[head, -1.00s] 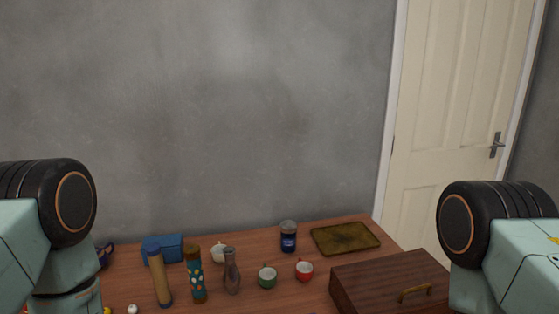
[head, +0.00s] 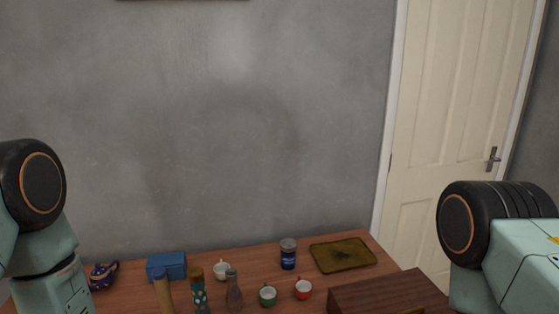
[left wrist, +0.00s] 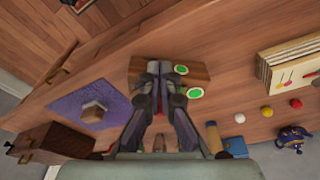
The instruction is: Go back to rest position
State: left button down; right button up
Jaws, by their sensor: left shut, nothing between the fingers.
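My left gripper (left wrist: 163,80) is shut and empty. It shows in the left wrist view, with its fingers together over a small wooden board (left wrist: 203,71). Two green-and-white round things (left wrist: 194,92) lie by the fingers. I cannot tell whether the fingertips touch the board. In the head view only upper links of both my arms show, at the left and right edges. Both grippers are outside that view, and the right one is in no frame.
The wooden table (head: 130,297) bears a blue teapot (head: 103,275), a blue box (head: 166,265), a dark jar (head: 288,254), cups, a tray (head: 342,255) and a wooden chest (head: 385,292). A purple mat (left wrist: 70,103) and colored balls (left wrist: 267,111) show in the left wrist view.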

pick_arm(q)
notch_tip(320, 180, up, 6)
jog(key=w+a+p, duration=0.1)
jog(key=w+p, duration=0.1)
jog(key=p, duration=0.2)
jog(key=shift+w+f+m, duration=0.2)
jog(key=shift+w+m, duration=0.1)
jog(key=shift+m, duration=0.1)
